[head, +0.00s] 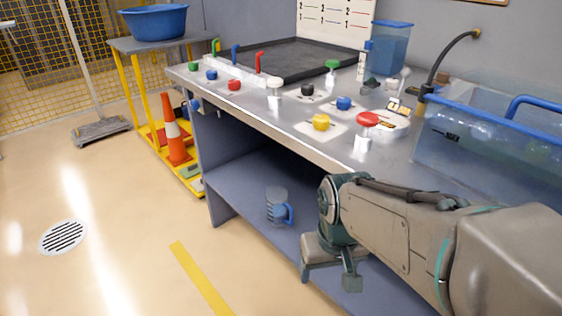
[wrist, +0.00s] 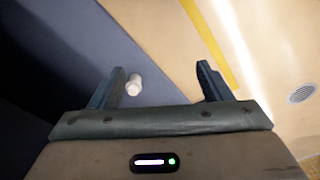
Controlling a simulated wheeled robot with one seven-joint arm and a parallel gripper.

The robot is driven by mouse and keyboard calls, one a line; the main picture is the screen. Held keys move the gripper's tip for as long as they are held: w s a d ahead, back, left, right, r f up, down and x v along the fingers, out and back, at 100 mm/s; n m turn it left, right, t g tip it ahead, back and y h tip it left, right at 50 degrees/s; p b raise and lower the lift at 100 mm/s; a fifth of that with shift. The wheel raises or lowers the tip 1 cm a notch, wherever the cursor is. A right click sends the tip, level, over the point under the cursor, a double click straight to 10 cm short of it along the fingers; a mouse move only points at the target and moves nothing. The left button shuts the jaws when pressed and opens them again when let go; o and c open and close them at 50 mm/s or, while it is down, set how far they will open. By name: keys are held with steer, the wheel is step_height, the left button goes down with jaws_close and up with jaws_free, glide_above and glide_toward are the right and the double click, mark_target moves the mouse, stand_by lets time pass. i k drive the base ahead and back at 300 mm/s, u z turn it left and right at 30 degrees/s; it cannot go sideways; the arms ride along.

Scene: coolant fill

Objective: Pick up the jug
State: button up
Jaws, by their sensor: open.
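A clear grey jug with a blue handle (head: 277,205) stands upright on the lower shelf of the workbench in the head view. My gripper (head: 328,280) is open and empty, pointing down. It is to the right of the jug in the picture and nearer to me, apart from it. In the wrist view my open gripper (wrist: 160,70) shows both fingers spread. I cannot make out the jug there; a small whitish object (wrist: 134,84) shows beside the left finger, and I cannot tell what it is.
The lower shelf (head: 240,168) lies under the bench top (head: 290,118), which overhangs it. Coloured knobs, a clear blue-rimmed container (head: 390,48) and a clear tank (head: 470,140) are on top. An orange cone (head: 175,143) stands left. Open floor lies in front.

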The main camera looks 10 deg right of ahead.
mark_target(276, 197)
steer(key=u, duration=1.35)
steer(key=i, duration=0.4)
steer(key=z, duration=1.5)
steer(key=i, duration=0.25)
steer(key=u, duration=0.05)
